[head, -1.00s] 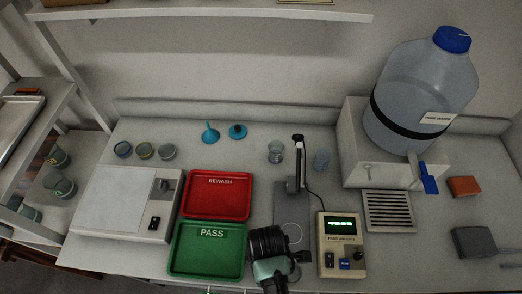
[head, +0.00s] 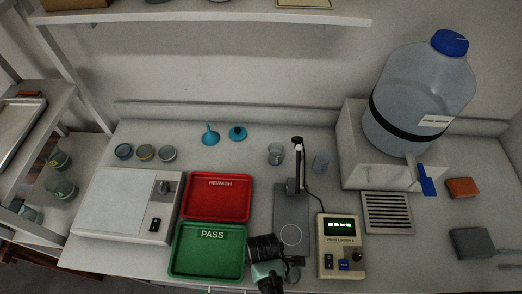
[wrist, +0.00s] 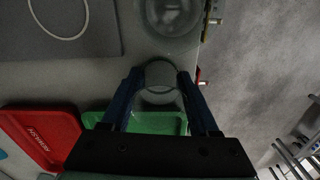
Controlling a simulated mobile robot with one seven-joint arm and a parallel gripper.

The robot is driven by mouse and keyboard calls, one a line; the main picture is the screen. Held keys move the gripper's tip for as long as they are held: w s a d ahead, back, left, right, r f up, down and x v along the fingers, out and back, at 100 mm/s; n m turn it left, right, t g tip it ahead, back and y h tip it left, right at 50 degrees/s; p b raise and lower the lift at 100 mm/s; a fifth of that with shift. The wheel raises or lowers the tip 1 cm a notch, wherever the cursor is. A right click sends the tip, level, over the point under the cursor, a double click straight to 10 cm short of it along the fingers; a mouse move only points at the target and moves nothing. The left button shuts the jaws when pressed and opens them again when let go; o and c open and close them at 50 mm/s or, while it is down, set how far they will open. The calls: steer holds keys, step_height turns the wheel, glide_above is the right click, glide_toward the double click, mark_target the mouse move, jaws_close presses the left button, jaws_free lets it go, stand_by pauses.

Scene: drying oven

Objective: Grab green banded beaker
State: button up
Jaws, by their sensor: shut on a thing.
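My gripper shows in the wrist view (wrist: 160,98), its two dark fingers closed on either side of a clear glass beaker (wrist: 160,72). The beaker's round rim shows between the fingertips; its band colour cannot be made out. In the head view my wrist hides most of it at the table's front edge. Three banded beakers stand at the back left: one bluish (head: 123,151), one yellowish (head: 145,152) and one whose band I cannot tell for sure (head: 168,153). More beakers (head: 61,187) stand at the far left, one with a yellow mark.
Another round glass vessel (wrist: 170,18) is close to the held beaker. The green PASS tray (head: 207,265) and red REWASH tray (head: 217,210) lie left of my gripper. A meter box (head: 342,262) and a stand (head: 298,165) are on its right. Two glasses (head: 275,155) stand behind.

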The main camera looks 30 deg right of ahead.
jaws_close()
steer(key=shift+r, duration=0.15)
